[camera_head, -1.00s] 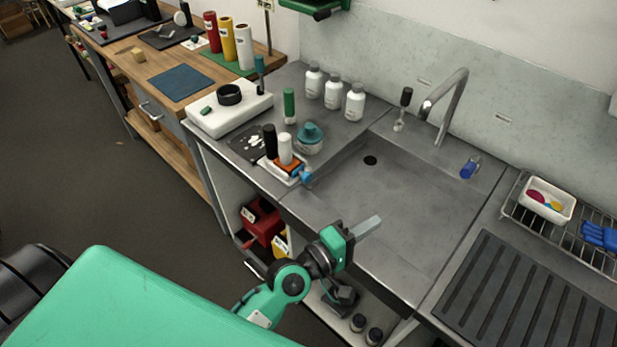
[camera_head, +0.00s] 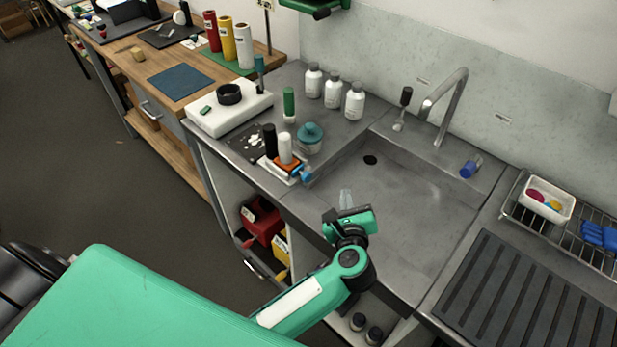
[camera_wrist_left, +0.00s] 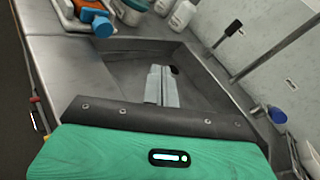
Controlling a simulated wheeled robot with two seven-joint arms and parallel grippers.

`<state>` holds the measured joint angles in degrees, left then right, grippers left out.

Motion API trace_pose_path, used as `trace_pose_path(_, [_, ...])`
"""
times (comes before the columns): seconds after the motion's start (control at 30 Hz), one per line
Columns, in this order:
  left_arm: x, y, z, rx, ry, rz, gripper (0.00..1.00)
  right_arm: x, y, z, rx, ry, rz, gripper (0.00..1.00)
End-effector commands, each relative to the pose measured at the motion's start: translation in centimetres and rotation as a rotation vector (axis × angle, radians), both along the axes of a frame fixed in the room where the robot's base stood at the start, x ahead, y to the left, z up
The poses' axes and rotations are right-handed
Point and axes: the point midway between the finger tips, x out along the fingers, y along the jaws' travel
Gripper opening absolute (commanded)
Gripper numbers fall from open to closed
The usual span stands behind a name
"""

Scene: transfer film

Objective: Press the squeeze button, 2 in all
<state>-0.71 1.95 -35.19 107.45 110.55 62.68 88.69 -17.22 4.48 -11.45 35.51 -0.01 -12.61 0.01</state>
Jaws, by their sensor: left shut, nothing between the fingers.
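A small orange and blue device (camera_head: 290,168) sits on the counter just left of the sink, beside a white and a black cylinder. In the left wrist view its orange and blue parts (camera_wrist_left: 98,18) show at the upper left. I cannot make out which part of it is a button. My left gripper (camera_head: 346,198) is over the front part of the sink, right of and nearer than the device, and apart from it. Its pale fingers (camera_wrist_left: 160,84) are shut and empty. My right gripper is in neither view.
The grey sink (camera_head: 400,215) is empty, with a tap (camera_head: 448,105) behind it. White bottles (camera_head: 333,92), a teal-lidded jar (camera_head: 310,138) and a white tray (camera_head: 228,108) stand on the left counter. A drying rack (camera_head: 570,225) is at right.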

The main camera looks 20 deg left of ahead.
Motion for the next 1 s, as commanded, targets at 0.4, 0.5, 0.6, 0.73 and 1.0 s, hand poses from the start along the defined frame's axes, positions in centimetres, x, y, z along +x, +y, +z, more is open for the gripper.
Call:
trace_pose_path(0.4, [-0.6,-0.2,-2.6,-0.151,0.088,0.098,0.0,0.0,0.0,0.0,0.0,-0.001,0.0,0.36])
trace_pose_path(0.5, [-0.6,-0.1,-2.6,-0.15,0.088,0.098,0.0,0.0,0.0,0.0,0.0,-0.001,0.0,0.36])
trace_pose_path(0.6, [-0.6,-0.1,-2.6,-0.149,0.088,0.097,0.0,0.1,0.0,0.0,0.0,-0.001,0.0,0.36])
trace_pose_path(0.73, [-0.5,0.2,-2.5,-0.147,0.087,0.098,0.0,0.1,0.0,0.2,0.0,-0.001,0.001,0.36])
trace_pose_path(1.0, [0.6,3.0,-2.3,-0.143,0.086,0.098,0.0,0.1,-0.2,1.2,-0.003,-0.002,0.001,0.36])
